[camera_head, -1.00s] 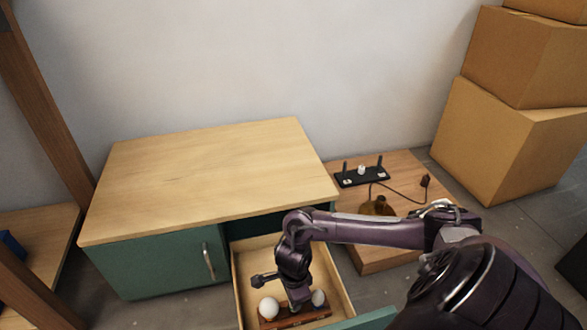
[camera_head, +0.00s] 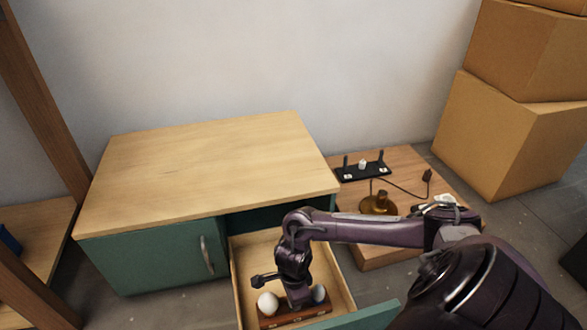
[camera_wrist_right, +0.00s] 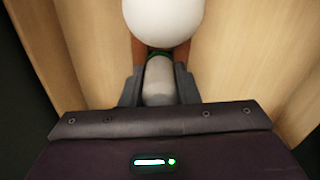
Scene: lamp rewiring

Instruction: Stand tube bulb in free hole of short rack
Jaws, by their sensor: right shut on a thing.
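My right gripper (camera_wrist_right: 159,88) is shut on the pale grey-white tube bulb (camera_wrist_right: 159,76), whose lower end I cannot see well. In the head view this gripper (camera_head: 298,301) points down into the open drawer, at a brown wooden rack (camera_head: 292,319). A round white bulb (camera_head: 267,303) stands at the rack's left; another pale bulb (camera_head: 319,293) shows at its right, partly behind the gripper. In the wrist view the round bulb (camera_wrist_right: 163,20) is just beyond the tube bulb. The rack's holes are hidden. My left gripper is out of view.
The drawer (camera_head: 340,290) has pale wooden walls close around the rack, under a green cabinet with a bare wooden top (camera_head: 210,175). A low wooden table at right holds a black strip (camera_head: 350,175) with two pegs and a brass lamp base (camera_head: 378,203). Cardboard boxes (camera_head: 500,140) stand behind.

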